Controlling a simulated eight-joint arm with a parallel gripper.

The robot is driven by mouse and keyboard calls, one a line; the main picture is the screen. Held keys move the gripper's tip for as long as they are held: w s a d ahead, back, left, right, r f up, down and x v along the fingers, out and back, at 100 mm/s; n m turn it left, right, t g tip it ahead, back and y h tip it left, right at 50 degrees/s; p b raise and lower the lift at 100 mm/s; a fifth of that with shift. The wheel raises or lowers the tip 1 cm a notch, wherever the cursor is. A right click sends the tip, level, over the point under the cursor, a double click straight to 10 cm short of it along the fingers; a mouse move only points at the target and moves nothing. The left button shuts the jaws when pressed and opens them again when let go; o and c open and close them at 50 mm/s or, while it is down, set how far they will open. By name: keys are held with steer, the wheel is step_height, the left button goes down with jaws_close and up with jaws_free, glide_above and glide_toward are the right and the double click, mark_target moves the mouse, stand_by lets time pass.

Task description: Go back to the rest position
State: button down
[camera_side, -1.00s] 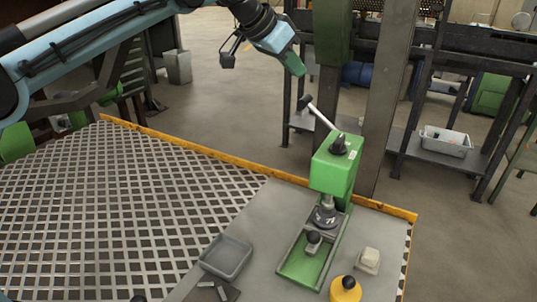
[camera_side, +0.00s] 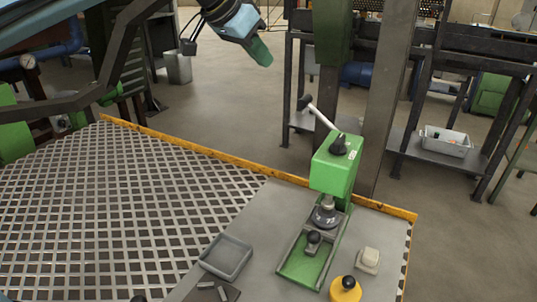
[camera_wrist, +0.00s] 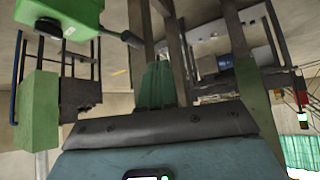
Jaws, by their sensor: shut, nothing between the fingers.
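My gripper (camera_side: 262,55) is at the top of the side view, up and to the left of the green press (camera_side: 335,165). It is apart from everything and points down to the right. Its green fingers are shut with nothing between them. In the wrist view the fingers (camera_wrist: 157,85) stand together above the dark edge of the gripper body. The press has a raised grey lever with a dark knob (camera_side: 304,102), and its green head (camera_wrist: 62,15) shows at the upper left of the wrist view.
A grey tray (camera_side: 226,257), a yellow round item with a black knob (camera_side: 346,289) and a pale block (camera_side: 368,257) lie around the press base. A dark rack (camera_side: 445,95) and a steel post (camera_side: 388,95) stand behind. The grating (camera_side: 110,210) at left is clear.

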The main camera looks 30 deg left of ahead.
steer(key=s+a+f+n+y, duration=0.1)
steer(key=s+a+f, duration=0.3)
steer(key=s+f, duration=0.2)
steer(key=s+a+f+n+y, duration=0.1)
steer(key=s+a+f, duration=0.3)
steer(key=s, duration=0.7)
steer(key=s+a+f+n+y, duration=0.1)
steer(key=s+a+f, duration=0.3)
steer(key=s+f, duration=0.5)
steer(key=shift+a+n, duration=0.3)
steer(key=shift+n, duration=0.5)
